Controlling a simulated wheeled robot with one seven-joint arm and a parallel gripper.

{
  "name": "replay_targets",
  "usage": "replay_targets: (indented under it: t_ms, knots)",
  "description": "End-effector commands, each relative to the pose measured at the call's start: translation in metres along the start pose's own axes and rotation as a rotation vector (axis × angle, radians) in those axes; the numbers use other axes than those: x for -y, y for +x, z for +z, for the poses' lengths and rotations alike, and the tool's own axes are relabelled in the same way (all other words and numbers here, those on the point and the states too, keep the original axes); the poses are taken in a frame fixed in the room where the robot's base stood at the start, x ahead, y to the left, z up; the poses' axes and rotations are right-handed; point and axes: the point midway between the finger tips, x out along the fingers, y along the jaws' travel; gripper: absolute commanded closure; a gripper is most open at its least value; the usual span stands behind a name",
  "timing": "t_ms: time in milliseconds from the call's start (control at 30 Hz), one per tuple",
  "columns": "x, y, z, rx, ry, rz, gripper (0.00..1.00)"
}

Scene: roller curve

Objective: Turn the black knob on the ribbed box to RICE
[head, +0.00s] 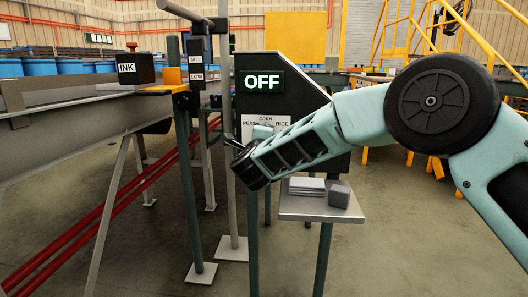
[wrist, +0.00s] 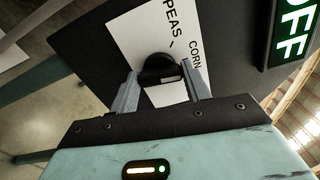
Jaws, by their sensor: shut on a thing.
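A dark box (head: 298,68) stands in the middle of the head view. Ribs on it are hard to make out. Its white label (head: 279,122) reads PEAS, CORN and RICE. The label also shows in the wrist view (wrist: 140,28), with PEAS and CORN readable and RICE out of sight. The round black knob (wrist: 158,68) sits on the label, between the fingers of my gripper (wrist: 161,78), which is shut on it. A small pale mark shows on the knob's lower side; I cannot tell which word it points to. My arm hides the knob and fingertips in the head view.
A lit green OFF display (head: 262,82) is above the label, and also at the wrist view's right (wrist: 292,35). A small shelf (head: 318,208) holds pale sheets and a grey block.

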Motion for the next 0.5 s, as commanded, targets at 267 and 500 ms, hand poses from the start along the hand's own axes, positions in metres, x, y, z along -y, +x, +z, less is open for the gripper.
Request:
replay_targets:
  t_ms: [267,500]
  knots:
    - [-0.0076,-0.0004,-0.001,0.0,0.261,0.003,0.76]
    - [-0.0065,-0.0004,-0.0008,0.0,0.453,0.003,0.76]
